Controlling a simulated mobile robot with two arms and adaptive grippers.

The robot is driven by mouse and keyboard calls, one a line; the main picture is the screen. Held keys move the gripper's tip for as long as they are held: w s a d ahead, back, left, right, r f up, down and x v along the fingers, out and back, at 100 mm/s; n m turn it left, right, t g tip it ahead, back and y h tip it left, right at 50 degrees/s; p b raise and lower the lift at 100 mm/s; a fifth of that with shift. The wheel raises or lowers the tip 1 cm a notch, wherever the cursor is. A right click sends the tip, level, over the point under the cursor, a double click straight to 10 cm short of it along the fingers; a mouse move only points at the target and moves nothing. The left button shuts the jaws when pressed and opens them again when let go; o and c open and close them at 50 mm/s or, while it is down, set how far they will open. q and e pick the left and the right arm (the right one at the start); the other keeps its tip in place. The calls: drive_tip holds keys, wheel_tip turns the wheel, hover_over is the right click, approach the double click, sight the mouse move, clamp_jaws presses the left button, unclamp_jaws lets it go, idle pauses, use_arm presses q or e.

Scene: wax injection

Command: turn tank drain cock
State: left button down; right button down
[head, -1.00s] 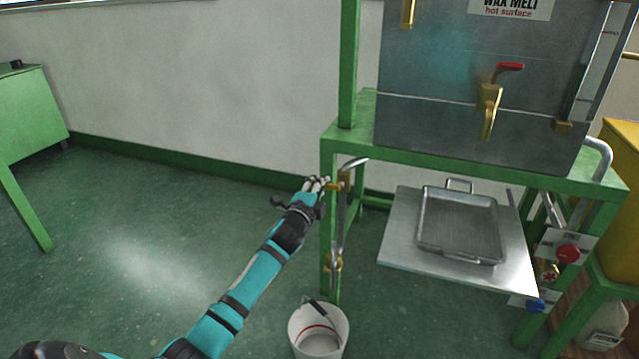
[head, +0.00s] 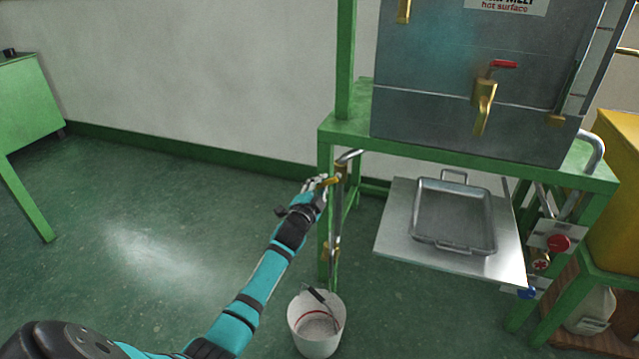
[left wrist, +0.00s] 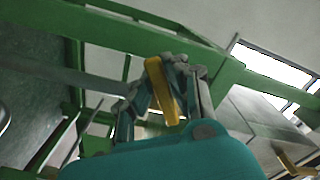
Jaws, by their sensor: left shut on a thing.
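The wax tank (head: 440,80) is a grey metal box on a green stand. A vertical drain pipe (head: 337,215) runs down by the stand's left leg, with a brass cock handle (head: 331,181) near its top. My left gripper (head: 322,184) is at this handle, shut on it. In the left wrist view the yellow brass handle (left wrist: 163,90) lies between the fingers of my left gripper (left wrist: 165,85). The fingers hide part of the cock in the head view. My right gripper is not in view.
A metal tray (head: 420,233) sits on a shelf below the brass tap (head: 484,100) with a red lever. Valves (head: 557,243) are at lower right. The floor at left is clear.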

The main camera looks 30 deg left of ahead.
use_arm(q)
drive_tip(key=shift+f, duration=0.15)
drive_tip(key=c, duration=1.5)
unclamp_jaws()
drive_tip(key=shift+o, duration=1.1)
drive_tip(key=shift+s, duration=0.25)
drive_tip(key=v, duration=1.1)
drive_tip(key=shift+s, duration=0.3)
drive_tip(key=shift+d, duration=0.15)
